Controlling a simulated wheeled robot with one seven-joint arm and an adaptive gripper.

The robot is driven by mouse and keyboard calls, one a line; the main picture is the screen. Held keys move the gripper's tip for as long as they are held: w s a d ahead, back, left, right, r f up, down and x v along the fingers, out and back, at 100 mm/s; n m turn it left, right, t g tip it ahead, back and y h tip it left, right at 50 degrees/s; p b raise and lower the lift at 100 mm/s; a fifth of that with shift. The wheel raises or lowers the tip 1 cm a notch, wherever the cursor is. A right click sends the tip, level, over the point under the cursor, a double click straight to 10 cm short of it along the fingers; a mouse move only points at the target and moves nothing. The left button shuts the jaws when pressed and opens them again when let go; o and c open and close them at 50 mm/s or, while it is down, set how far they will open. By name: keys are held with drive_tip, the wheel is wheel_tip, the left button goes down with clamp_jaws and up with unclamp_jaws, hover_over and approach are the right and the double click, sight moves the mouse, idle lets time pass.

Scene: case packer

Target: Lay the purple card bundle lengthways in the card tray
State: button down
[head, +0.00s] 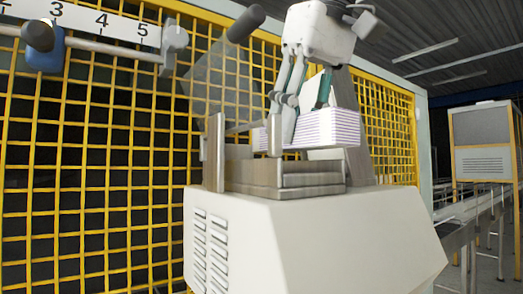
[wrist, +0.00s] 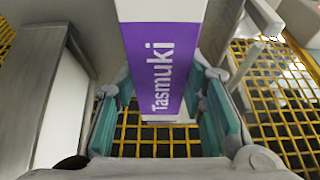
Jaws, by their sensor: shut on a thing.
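The purple card bundle (head: 335,128) is a stack of white cards with purple edge lines in the head view. In the wrist view its purple face (wrist: 165,62) reads "Tasmuki" and runs away between the teal pads. My gripper (head: 297,112) points down and is shut on the bundle, with one finger on the near side and one behind. In the wrist view the gripper (wrist: 163,118) has a pad on each side of it. The card tray (head: 315,181) is grey metal on top of a white housing. The bundle is level just above it; contact is hidden.
An upright grey plate (head: 215,152) stands at the tray's left end. A clear panel (head: 217,80) and a dark-handled bar (head: 246,23) are up left. Yellow mesh fencing (head: 90,180) stands behind. The white housing (head: 310,240) is below, a conveyor (head: 470,208) at right.

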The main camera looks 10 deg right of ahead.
sight(263, 143)
drive_tip(key=w+a, duration=0.3)
drive_tip(key=a, duration=0.1)
drive_tip(key=shift+w+a+f, duration=0.1)
drive_tip(key=shift+w+f, duration=0.2)
drive_tip(key=shift+w, duration=0.1)
wheel_tip(263, 143, down, 2)
drive_tip(key=shift+s+f+p, duration=0.1)
drive_tip(key=shift+p, duration=0.3)
drive_tip(key=shift+f, duration=0.65)
drive_tip(key=c, duration=1.3)
unclamp_jaws()
drive_tip(key=shift+f, duration=0.1)
